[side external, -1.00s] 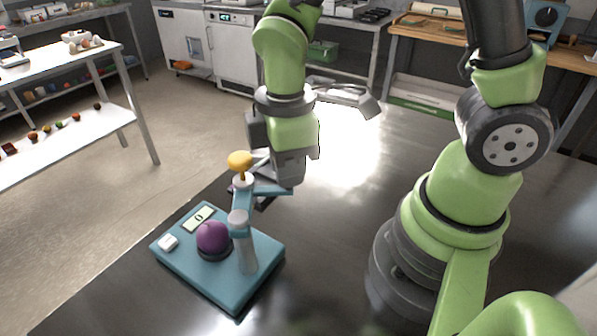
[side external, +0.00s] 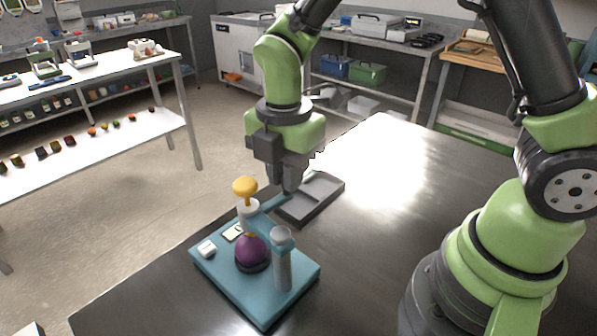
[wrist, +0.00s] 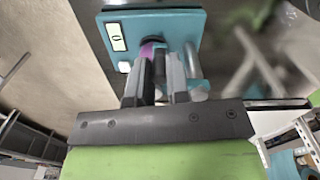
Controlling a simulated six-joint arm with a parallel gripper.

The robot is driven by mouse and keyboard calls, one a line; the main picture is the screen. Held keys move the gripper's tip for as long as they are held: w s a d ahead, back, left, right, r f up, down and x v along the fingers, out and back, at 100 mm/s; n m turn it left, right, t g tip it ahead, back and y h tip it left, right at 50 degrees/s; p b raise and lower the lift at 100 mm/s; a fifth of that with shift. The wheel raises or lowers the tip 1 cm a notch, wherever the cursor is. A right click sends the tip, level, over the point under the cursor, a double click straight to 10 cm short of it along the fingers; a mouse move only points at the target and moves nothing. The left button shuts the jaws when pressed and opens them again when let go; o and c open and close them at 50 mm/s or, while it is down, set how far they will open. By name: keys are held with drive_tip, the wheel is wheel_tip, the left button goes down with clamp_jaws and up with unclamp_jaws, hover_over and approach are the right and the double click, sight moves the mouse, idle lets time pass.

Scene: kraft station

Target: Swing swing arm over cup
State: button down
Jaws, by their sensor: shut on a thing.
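A teal base (side external: 222,272) on the dark table carries a purple round thing (side external: 252,251) in a dark ring, which I take for the cup, and a grey post (side external: 282,262). The teal swing arm (side external: 270,203) carries a white collar with a yellow knob (side external: 245,186) on top. In the side view the knob and collar appear just above the purple thing; whether they are directly over it, I cannot tell. My gripper (side external: 290,188) is shut on the swing arm's outer part, behind the knob. In the wrist view my fingers (wrist: 160,80) partly hide the purple thing (wrist: 147,49).
A dark grey tray (side external: 312,200) lies on the table just behind and right of my gripper. The base also has a display (wrist: 117,37) and a white button (side external: 207,248). The table right of the base is clear. A white shelf unit (side external: 110,140) stands off to the left.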

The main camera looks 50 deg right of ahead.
drive_tip(key=shift+w+a+n, duration=0.3)
drive_tip(key=shift+w+n, duration=0.05)
drive_tip(key=shift+n, duration=0.25)
drive_tip(key=shift+w+a, duration=0.1)
drive_tip(key=c, duration=1.1)
unclamp_jaws()
wheel_tip(320, 180, up, 10)
